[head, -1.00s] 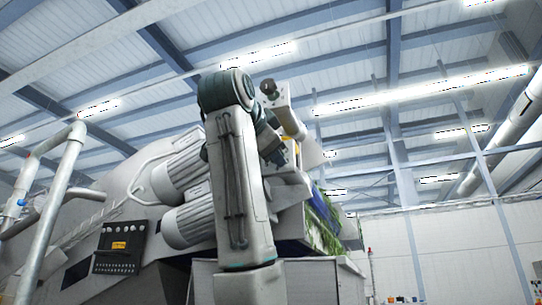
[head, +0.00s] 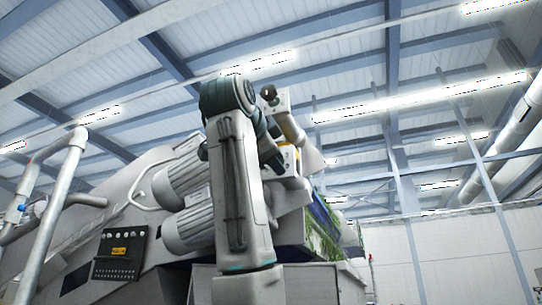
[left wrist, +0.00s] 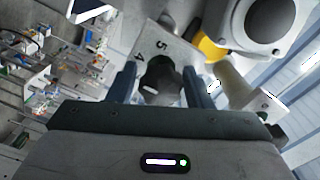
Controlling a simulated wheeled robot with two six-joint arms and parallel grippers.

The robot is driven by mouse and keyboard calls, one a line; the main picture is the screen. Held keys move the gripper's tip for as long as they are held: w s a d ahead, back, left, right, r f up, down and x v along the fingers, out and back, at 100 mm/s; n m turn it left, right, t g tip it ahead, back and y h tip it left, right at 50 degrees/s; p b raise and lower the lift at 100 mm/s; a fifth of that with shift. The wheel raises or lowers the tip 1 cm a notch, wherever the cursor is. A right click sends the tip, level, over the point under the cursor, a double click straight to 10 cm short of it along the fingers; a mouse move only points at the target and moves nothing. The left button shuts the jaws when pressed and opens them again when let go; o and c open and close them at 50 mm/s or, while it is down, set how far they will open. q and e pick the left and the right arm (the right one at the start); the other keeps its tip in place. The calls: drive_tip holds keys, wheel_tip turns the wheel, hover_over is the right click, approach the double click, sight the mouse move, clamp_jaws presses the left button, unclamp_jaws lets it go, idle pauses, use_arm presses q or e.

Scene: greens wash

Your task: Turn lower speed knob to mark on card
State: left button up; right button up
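In the left wrist view, a dark round knob (left wrist: 161,76) sits on a pale plate (left wrist: 177,46) that shows the figures 5 and 4. My left gripper (left wrist: 160,85) has its two fingers apart, one on each side of this knob; I cannot tell whether they touch it. A second dark knob (left wrist: 277,132) is on a beige fitting at the right. In the head view, a dark knob (head: 269,91) stands at the upper end of a beige fitting (head: 284,107). My right gripper is not in view.
In the head view, grey ribbed motors (head: 190,227) and a black control panel (head: 121,254) are on the machine left of my arm. A pipe railing (head: 54,213) stands at far left. Greens (head: 325,230) show at right. A yellow part (left wrist: 210,49) is near the knob.

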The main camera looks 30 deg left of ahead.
use_arm(q)
drive_tip(key=shift+o, duration=0.9)
drive_tip(key=shift+s+d, duration=0.1)
drive_tip(key=shift+s, duration=0.1)
drive_tip(key=b+v, duration=0.3)
drive_tip(key=v, duration=0.7)
drive_tip(key=shift+s, duration=0.25)
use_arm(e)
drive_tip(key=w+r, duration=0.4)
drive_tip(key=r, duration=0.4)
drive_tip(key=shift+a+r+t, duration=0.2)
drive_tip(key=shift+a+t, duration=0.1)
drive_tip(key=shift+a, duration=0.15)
